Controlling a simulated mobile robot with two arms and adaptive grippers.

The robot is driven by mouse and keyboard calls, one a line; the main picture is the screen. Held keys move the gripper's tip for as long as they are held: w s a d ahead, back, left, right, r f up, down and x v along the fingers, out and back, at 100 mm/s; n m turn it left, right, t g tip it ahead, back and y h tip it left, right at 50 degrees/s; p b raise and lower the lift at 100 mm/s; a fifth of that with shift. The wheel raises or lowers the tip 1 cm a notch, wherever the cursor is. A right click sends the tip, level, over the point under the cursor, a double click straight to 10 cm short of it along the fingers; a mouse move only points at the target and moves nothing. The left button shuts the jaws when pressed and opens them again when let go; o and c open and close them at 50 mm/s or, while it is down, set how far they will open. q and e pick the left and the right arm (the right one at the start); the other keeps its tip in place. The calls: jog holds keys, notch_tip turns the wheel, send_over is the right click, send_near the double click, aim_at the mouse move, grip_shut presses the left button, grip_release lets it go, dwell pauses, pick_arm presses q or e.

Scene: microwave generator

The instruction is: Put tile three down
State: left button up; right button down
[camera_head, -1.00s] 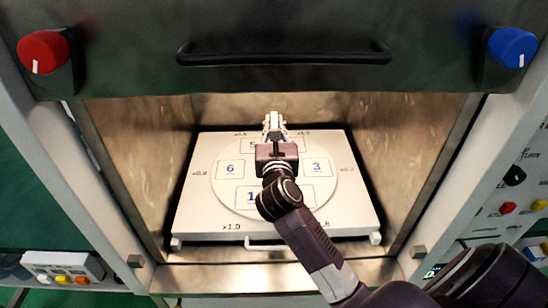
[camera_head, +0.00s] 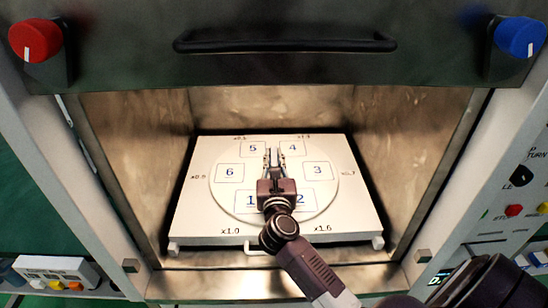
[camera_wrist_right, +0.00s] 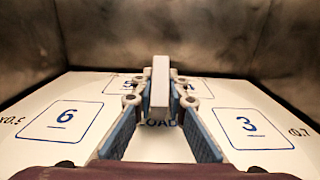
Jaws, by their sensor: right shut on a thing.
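My right gripper (camera_head: 274,160) reaches into the open chamber, above the middle of the round plate (camera_head: 222,195). It is shut on a pale, narrow tile (camera_wrist_right: 160,90), which stands upright between the fingertips and shows edge-on. No number on the tile shows. The plate has outlined, numbered spots. Spot 3 (camera_head: 317,170) is on the right, free and in full view, and also shows in the wrist view (camera_wrist_right: 250,127). Spot 6 (camera_head: 230,172) is on the left. Spots 1 and 2 are partly behind my gripper. My left gripper is not in view.
The plate lies on a white square tray (camera_head: 195,220) with a front handle. Metal chamber walls stand close on both sides and behind. A raised dark door with a black handle (camera_head: 285,42) is overhead. A red knob (camera_head: 36,40) and a blue knob (camera_head: 520,37) flank it.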

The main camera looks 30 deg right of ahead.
jog(key=shift+s+a+f+b, duration=0.1)
jog(key=shift+f+b, duration=0.25)
jog(key=shift+f, duration=0.25)
jog(key=c, duration=1.9)
grip_release()
jog(key=shift+f, duration=0.3)
jog(key=shift+c, duration=0.2)
jog(key=shift+r, duration=0.3)
jog(key=shift+r+p, duration=0.45)
jog(key=shift+p, duration=0.1)
jog(key=v, duration=1)
jog(key=shift+s+a, duration=0.2)
jog(key=shift+s, duration=0.05)
jog(key=shift+s+a+r, duration=0.15)
jog(key=shift+s+a, duration=0.15)
jog(key=shift+s, duration=0.2)
